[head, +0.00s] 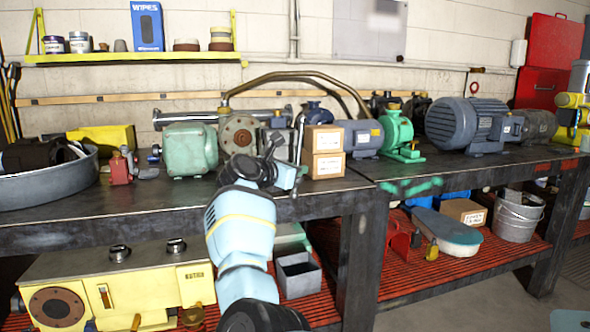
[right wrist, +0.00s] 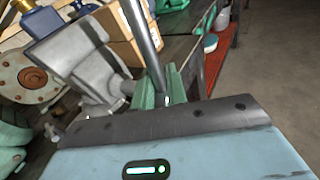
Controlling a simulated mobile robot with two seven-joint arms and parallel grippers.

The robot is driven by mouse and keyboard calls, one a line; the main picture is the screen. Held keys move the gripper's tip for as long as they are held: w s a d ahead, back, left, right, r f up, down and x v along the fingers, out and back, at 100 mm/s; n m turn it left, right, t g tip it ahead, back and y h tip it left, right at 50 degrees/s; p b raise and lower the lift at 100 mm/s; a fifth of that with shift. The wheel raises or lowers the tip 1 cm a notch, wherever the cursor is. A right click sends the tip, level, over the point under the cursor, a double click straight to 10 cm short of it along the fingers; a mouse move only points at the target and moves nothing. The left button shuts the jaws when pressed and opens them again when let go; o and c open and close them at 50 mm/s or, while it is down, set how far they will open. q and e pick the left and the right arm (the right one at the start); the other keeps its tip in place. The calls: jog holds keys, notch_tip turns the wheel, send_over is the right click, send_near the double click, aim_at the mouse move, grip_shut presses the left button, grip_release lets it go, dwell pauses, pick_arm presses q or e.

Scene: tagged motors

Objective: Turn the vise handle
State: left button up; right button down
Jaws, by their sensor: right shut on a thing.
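The grey vise (right wrist: 75,55) fills the upper left of the right wrist view. In the head view it is on the bench behind my wrist, partly hidden. Its handle, a thin metal rod (right wrist: 143,45), runs up steeply from between my right gripper's fingers (right wrist: 164,92) and also shows in the head view (head: 299,137). My right gripper (head: 292,173) is at the bench's front edge, shut on the rod. The fingertips are mostly hidden in the head view. My left gripper is not in view.
A green motor (head: 190,149) and a flanged pump (head: 239,134) stand left of the vise. The bench front (head: 130,207) is mostly clear.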

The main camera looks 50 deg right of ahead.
jog(key=shift+s+d+f+m+y+p, duration=0.2)
jog(key=shift+s+f+m+y+p, duration=0.25)
jog(key=shift+f+y+p, duration=0.3)
dwell(1.3)
jog(key=c, duration=1.7)
grip_release()
jog(key=shift+r, duration=0.15)
jog(key=shift+o, duration=0.9)
jog(key=shift+s+a+r, duration=0.15)
jog(key=shift+s, duration=0.15)
jog(key=shift+w, duration=0.1)
jog(key=p+v, duration=0.1)
jog(key=v, duration=0.8)
